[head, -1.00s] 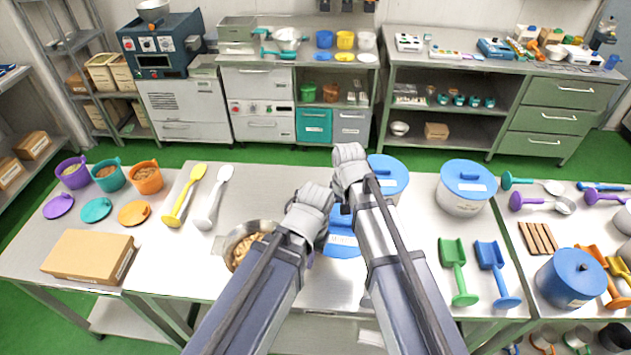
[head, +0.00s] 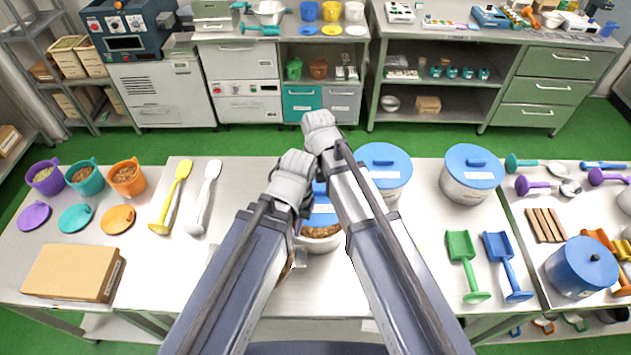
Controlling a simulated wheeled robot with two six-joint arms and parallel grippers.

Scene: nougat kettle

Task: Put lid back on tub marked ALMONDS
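A blue lid (head: 323,214) with a pale label is tilted over an open pale tub (head: 320,245) in the middle of the near table. Brown pieces show inside the tub in front of the lid. I cannot read a marking on it. My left gripper (head: 308,186) is at the lid's upper left edge and appears shut on it; its fingertips are largely hidden. My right gripper (head: 318,134) is farther back, above the table's far edge, and its fingers are hidden behind its own body. My forearms cover part of the tub's surroundings.
Two blue-lidded tubs (head: 384,168) (head: 470,178) stand at the back right. Green (head: 463,262) and blue (head: 503,262) scoops lie at the right front. Yellow (head: 172,198) and white (head: 205,198) spoons lie left. A cardboard box (head: 72,272) sits front left.

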